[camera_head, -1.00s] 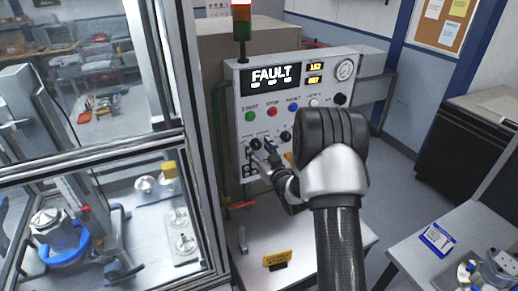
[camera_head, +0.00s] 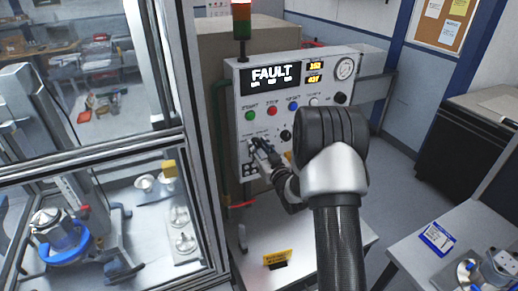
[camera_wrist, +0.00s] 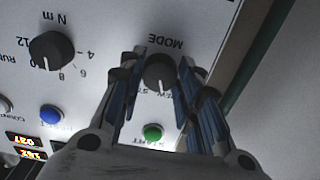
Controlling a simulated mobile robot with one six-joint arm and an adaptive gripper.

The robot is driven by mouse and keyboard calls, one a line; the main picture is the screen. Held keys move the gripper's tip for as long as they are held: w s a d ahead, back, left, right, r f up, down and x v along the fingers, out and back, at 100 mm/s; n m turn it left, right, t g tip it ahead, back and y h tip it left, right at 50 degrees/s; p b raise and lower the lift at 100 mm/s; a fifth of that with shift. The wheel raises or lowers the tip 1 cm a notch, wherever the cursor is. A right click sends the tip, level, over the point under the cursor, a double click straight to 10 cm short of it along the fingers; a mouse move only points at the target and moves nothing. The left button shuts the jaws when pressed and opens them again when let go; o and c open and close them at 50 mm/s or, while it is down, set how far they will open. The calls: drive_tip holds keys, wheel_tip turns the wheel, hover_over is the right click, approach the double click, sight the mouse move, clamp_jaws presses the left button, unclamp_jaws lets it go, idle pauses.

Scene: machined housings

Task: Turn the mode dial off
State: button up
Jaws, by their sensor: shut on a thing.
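The mode dial (camera_wrist: 160,72) is a black knob below the upside-down word MODE on the pale control panel (camera_wrist: 110,20) in the wrist view. My gripper (camera_wrist: 160,80) has one finger on each side of the dial, closed on it. Part of the lettering around the dial is hidden by the fingers, and I cannot read where the dial points. In the head view my gripper (camera_head: 257,148) reaches the panel (camera_head: 330,98) at its lower left and largely covers the dial.
A black N m dial (camera_wrist: 52,50), a green START button (camera_wrist: 153,132) and a blue RESET button (camera_wrist: 50,114) are close by. The display (camera_head: 270,77) reads FAULT. A glass enclosure's metal frame (camera_head: 195,150) stands left of the panel. A bench (camera_head: 240,268) extends below.

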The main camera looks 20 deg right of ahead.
drive_tip(key=shift+b, duration=0.35)
drive_tip(key=n+b, duration=0.2)
drive_tip(key=b, duration=0.2)
drive_tip(key=n+b, duration=0.2)
drive_tip(key=b, duration=0.2)
drive_tip(key=shift+f, duration=0.3)
drive_tip(key=n+b, duration=0.4)
drive_tip(key=b, duration=0.2)
drive_tip(key=shift+r+b, duration=0.15)
drive_tip(key=shift+b, duration=0.2)
drive_tip(key=shift+r+n+b, duration=0.1)
drive_tip(key=shift+n+b, duration=0.4)
drive_tip(key=shift+b, duration=0.1)
drive_tip(key=shift+r, duration=0.1)
drive_tip(key=o, duration=1.1)
